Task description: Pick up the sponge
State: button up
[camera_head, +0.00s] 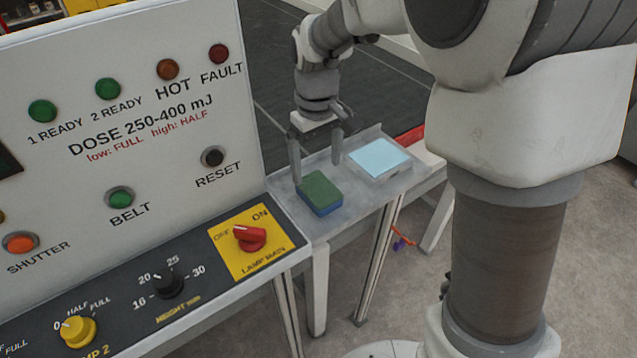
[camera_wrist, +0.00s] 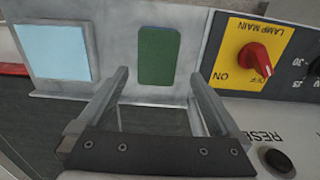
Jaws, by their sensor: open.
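The sponge (camera_head: 320,193) lies on the grey metal shelf beside the control panel, with a green top and a blue lower layer. In the wrist view the sponge (camera_wrist: 158,56) shows its green face, beyond the fingertips and between their lines. My gripper (camera_head: 317,150) is open and empty, pointing down above the shelf, behind the sponge in the head view. In the wrist view my gripper (camera_wrist: 158,82) has its two fingers spread wide, with none of the sponge between them.
A light blue pad in a pale frame (camera_head: 378,158) lies on the shelf (camera_head: 342,222), right of the sponge. The control panel (camera_head: 150,120) stands close on the left, with a red lamp knob (camera_head: 249,238) near the shelf. Bare shelf separates sponge and pad.

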aim_at(319, 188)
jog(key=shift+w+d+f, duration=0.1)
jog(key=shift+f, duration=1.45)
jog(key=shift+w+d+f, duration=0.1)
jog(key=shift+f, duration=1.4)
jog(key=shift+s, duration=0.1)
jog(key=shift+c, duration=0.3)
jog(key=c, duration=1.1)
jog(key=shift+r, duration=0.1)
jog(key=shift+r, duration=0.6)
notch_tip(319, 188, up, 3)
jog(key=shift+r, duration=0.1)
jog(key=s+d+r, duration=0.6)
jog(key=s+d, duration=0.1)
jog(key=s, duration=0.1)
jog(key=shift+s+d+r+b, duration=0.2)
jog(key=shift+s+d+b, duration=0.1)
jog(key=shift+d+b, duration=0.1)
